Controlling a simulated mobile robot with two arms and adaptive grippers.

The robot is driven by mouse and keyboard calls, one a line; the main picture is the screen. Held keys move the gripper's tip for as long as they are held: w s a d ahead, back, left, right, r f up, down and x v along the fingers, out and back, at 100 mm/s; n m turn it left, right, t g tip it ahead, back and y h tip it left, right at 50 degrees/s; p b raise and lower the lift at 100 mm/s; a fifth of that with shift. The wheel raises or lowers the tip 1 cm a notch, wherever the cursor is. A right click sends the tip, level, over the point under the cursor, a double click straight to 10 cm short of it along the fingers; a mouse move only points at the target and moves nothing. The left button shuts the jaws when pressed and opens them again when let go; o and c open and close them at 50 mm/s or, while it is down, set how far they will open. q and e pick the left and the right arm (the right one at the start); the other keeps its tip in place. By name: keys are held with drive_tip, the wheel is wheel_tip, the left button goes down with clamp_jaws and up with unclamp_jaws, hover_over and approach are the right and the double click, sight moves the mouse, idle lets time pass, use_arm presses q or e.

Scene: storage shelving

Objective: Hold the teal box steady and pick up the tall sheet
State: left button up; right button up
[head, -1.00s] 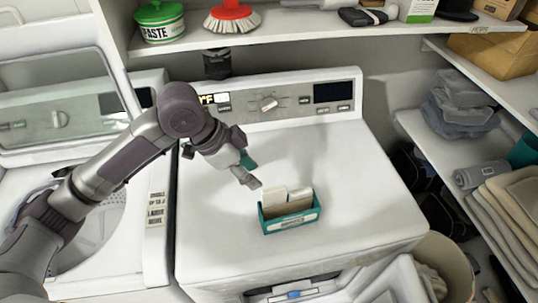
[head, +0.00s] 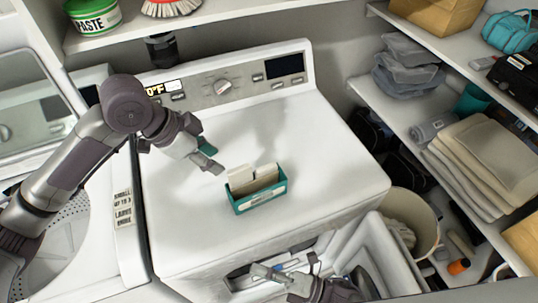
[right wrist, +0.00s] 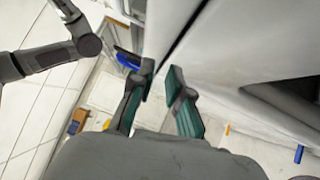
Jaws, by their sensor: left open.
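The teal box (head: 262,200) stands upright on the white washer top, with a pale label on its front. Cream sheets stand in it; the tall sheet (head: 239,179) appears to be the one at the left, rising above the rim. My left gripper (head: 211,160) is open and empty, just behind and left of the box, apart from it. My right gripper (head: 289,267) is low in front of the washer, below the box. In the right wrist view its two teal-padded fingers (right wrist: 160,76) are apart with nothing between them. The box is not recognisable in that view.
The washer's control panel (head: 230,85) rises behind the box. A shelf above holds a green paste tub (head: 93,16) and a brush (head: 170,6). Shelves with folded cloths (head: 482,160) and a bin (head: 410,225) are at right. The washer top around the box is clear.

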drive_tip(key=w+a+r+n+g+y, duration=0.2)
drive_tip(key=a+r+n+g+y, duration=0.15)
drive_tip(key=r+n+g, duration=0.6)
wheel_tip(320, 180, up, 14)
drive_tip(key=n+t+h, duration=0.2)
drive_tip(key=n+h, duration=1.4)
drive_tip(key=h, duration=0.4)
hover_over(262, 203)
drive_tip(key=w+d, duration=0.1)
drive_tip(key=d, duration=0.1)
drive_tip(key=shift+g, duration=0.25)
drive_tip(key=f, duration=0.4)
drive_tip(key=a+f, duration=0.1)
drive_tip(key=f, duration=0.4)
drive_tip(key=a+f, duration=0.1)
drive_tip(key=f, duration=0.3)
drive_tip(key=shift+s+f, duration=0.2)
drive_tip(key=shift+s, duration=0.15)
clamp_jaws()
